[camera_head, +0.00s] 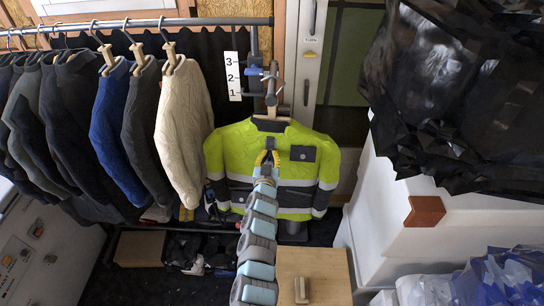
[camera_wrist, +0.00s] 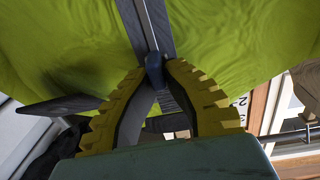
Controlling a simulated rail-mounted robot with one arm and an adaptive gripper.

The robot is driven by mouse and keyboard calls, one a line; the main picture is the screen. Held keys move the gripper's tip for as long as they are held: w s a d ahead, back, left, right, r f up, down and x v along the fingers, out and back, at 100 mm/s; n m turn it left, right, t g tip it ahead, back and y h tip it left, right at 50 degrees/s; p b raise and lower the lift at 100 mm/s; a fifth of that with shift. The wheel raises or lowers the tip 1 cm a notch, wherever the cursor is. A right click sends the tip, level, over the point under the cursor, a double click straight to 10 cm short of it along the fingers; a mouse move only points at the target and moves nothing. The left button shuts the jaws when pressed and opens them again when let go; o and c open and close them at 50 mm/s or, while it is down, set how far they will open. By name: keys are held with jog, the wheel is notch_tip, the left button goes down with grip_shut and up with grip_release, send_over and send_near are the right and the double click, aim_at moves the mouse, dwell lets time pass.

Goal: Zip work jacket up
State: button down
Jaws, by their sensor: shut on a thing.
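The work jacket (camera_head: 237,151) is bright yellow-green with grey reflective bands and dark trim. It hangs upright on a hanger in the middle of the head view, and its fabric (camera_wrist: 240,45) fills much of the wrist view. My gripper (camera_head: 266,160) is at the front middle of the jacket. In the wrist view my gripper's yellow ridged fingers (camera_wrist: 158,68) meet on a small dark blue zipper pull (camera_wrist: 154,66). A grey zipper strip (camera_wrist: 154,22) runs from the pull toward the top of the wrist view. My arm hides part of the jacket's lower front in the head view.
Several garments, including a cream sweater (camera_head: 184,125) and a blue one (camera_head: 119,125), hang from a rail (camera_head: 150,22) at left. A wooden box (camera_head: 315,268) stands below the jacket. Black plastic sheeting (camera_head: 450,90) and a white unit (camera_head: 385,220) fill the right side.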

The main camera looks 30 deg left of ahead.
aim_at(271, 140)
jog(key=shift+r+p, duration=1.45)
jog(key=shift+r, duration=0.7)
jog(key=c, duration=1.1)
grip_release()
jog(key=shift+w+r, duration=0.1)
